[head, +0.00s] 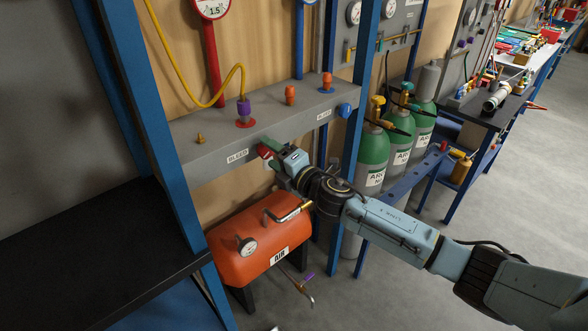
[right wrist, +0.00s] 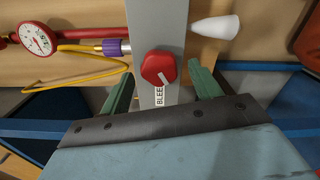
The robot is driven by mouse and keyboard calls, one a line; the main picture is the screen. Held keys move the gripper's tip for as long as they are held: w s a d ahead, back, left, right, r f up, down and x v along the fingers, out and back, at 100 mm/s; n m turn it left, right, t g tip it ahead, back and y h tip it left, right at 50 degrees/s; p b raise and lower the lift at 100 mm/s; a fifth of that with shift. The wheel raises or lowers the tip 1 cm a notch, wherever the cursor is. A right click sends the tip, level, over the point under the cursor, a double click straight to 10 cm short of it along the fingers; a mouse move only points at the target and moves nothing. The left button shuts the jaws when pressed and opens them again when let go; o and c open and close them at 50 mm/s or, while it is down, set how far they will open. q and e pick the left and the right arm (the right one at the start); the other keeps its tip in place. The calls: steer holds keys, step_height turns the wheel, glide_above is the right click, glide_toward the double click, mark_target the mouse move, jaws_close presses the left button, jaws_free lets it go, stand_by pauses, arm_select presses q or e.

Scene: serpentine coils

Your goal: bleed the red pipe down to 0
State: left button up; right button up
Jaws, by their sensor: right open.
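The red pipe (head: 213,66) rises from the grey manifold beam to a round white gauge (head: 211,8), cut off at the top of the head view; its needle is hard to read. The red bleed knob (head: 264,151) sits on the beam's front beside a BLEED label. It shows as a red octagonal knob with a pale mark in the right wrist view (right wrist: 157,66). My right gripper (right wrist: 160,72) is open, its green fingers on either side of the knob with gaps visible. In the head view my right gripper (head: 277,155) partly covers the knob. My left gripper is not in view.
A yellow hose (head: 232,82) ends at a purple fitting (head: 243,108) on the beam. A blue knob (head: 344,110) is farther right. An orange air tank (head: 255,240) stands below my arm. Green cylinders (head: 373,150) stand behind a blue post. A white cone (right wrist: 215,27) is near the knob.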

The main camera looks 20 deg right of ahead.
steer(key=b+v, duration=0.1)
steer(key=v, duration=1.1)
steer(key=s+d+f+m+g+h+b, duration=0.1)
steer(key=d+f+m+g+h+b, duration=0.2)
steer(key=f, duration=0.8)
steer(key=d+f+m+h, duration=0.2)
steer(key=d+f+m, duration=0.25)
steer(key=f, duration=0.75)
steer(key=s+d+f+m+g+h+b, duration=0.1)
steer(key=s+f+m+g, duration=0.2)
steer(key=f, duration=0.5)
steer(key=s+d+f+m+g+b, duration=0.1)
steer(key=s+f+m, duration=0.1)
steer(key=s+f, duration=0.5)
steer(key=s+a+f+m+g+b, duration=0.1)
steer(key=s+a+f+m+g, duration=0.1)
steer(key=s+f, duration=0.6)
steer(key=s+a+f+m+g+b, duration=0.1)
steer(key=s+a+f+m+g, duration=0.2)
steer(key=s+f, duration=0.6)
steer(key=s+a+f+m+g+b, duration=0.2)
steer(key=s+f, duration=0.7)
steer(key=s, duration=0.9)
steer(key=m+g, duration=0.2)
steer(key=shift+s+a+m, duration=0.25)
steer(key=shift+s+m, duration=0.05)
steer(key=shift+m, duration=0.05)
